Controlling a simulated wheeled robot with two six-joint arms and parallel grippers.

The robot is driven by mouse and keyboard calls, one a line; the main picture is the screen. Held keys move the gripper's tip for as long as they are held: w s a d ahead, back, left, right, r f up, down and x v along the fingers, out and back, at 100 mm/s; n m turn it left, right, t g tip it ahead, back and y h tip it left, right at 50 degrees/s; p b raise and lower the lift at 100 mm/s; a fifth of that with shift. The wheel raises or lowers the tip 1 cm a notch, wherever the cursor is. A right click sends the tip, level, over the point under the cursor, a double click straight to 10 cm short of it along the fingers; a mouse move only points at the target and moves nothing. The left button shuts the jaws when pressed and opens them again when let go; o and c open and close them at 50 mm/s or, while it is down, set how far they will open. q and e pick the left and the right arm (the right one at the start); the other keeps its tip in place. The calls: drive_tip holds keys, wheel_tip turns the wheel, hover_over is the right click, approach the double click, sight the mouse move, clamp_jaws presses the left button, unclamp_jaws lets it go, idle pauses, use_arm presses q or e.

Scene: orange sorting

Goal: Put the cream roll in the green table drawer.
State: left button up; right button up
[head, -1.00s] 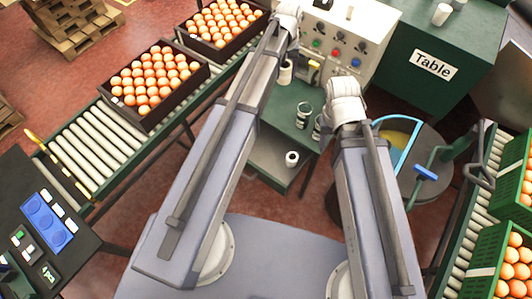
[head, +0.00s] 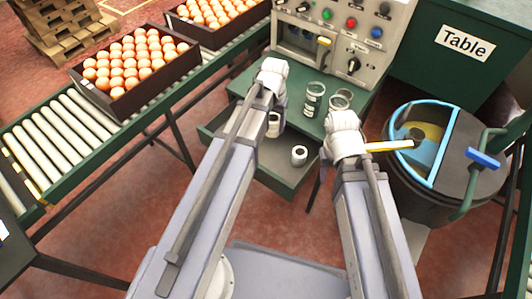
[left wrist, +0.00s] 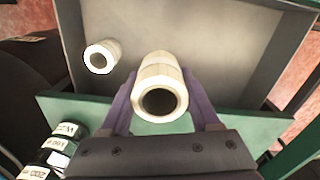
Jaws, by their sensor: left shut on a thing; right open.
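My left gripper (left wrist: 163,108) is shut on a cream roll (left wrist: 158,82). In the head view the roll (head: 273,124) shows below my left wrist. It is held over the open drawer (left wrist: 225,45) of the green table (head: 252,82); the drawer's front also shows in the head view (head: 285,184). A second, whiter roll (left wrist: 101,56) lies in the drawer, apart from the held one; it also shows in the head view (head: 299,155). My right gripper (head: 346,150) is right of the drawer, its fingers mostly hidden; it holds nothing that I can see.
A control box (head: 345,35) stands behind. A round bin (head: 447,170) is at the right. A roller conveyor (head: 60,140) with orange crates (head: 135,92) runs along the left.

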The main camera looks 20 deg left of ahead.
sight(272, 152)
use_arm(q)
drive_tip(key=shift+s+f+b, duration=0.25)
drive_tip(key=shift+f+b, duration=0.05)
drive_tip(key=shift+f, duration=0.45)
use_arm(e)
drive_tip(key=shift+f, duration=0.75)
use_arm(q)
wheel_tip(272, 152, down, 10)
drive_tip(key=b, duration=1)
use_arm(e)
wheel_tip(272, 152, down, 10)
drive_tip(key=shift+d, duration=0.1)
use_arm(q)
drive_tip(key=shift+f, duration=0.15)
drive_tip(key=o, duration=1.4)
drive_tip(key=shift+c, duration=0.2)
use_arm(e)
drive_tip(key=shift+f, duration=0.1)
use_arm(q)
wheel_tip(272, 152, up, 12)
drive_tip(key=p, duration=1.2)
drive_tip(key=shift+r, duration=0.25)
use_arm(e)
wheel_tip(272, 152, up, 12)
drive_tip(key=shift+r, duration=0.2)
